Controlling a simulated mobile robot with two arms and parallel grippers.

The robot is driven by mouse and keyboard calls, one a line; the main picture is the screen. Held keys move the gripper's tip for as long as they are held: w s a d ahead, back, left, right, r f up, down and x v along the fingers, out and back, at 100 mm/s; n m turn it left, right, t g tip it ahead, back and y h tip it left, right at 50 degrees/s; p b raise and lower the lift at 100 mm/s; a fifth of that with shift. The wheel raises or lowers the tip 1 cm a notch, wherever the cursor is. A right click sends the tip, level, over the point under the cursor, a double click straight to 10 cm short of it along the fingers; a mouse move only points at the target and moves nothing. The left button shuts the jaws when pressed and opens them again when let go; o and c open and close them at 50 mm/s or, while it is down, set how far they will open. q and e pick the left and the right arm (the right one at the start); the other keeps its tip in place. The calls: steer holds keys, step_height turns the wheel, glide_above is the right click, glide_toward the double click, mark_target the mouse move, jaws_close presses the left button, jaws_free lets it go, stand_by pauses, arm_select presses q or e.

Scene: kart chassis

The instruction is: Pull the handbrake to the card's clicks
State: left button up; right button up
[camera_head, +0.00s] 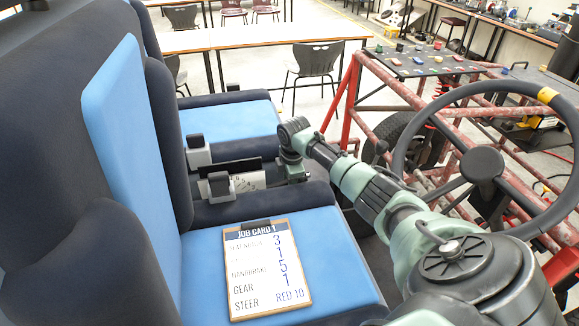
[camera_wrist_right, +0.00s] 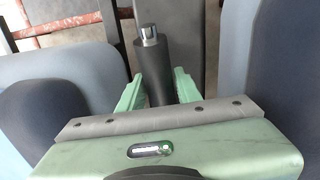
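The handbrake lever (camera_wrist_right: 153,68) has a dark cylindrical grip with a silver button on its end. It shows in the right wrist view between the two green fingers of my right gripper (camera_wrist_right: 159,75). The fingers look open, one on each side of the grip; whether either touches it is hard to tell. In the head view my right gripper (camera_head: 291,160) is at the console between the seats, and the lever is not clear there. The job card (camera_head: 264,268) lies on the near blue seat; its handbrake row appears to read 5. My left gripper is not in view.
The steering wheel (camera_head: 401,140) is at the right, near my right arm. Red frame tubes (camera_head: 351,100) and seat backs (camera_head: 125,130) bound the space.

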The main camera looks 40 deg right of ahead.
jaws_close()
stand_by(1.2)
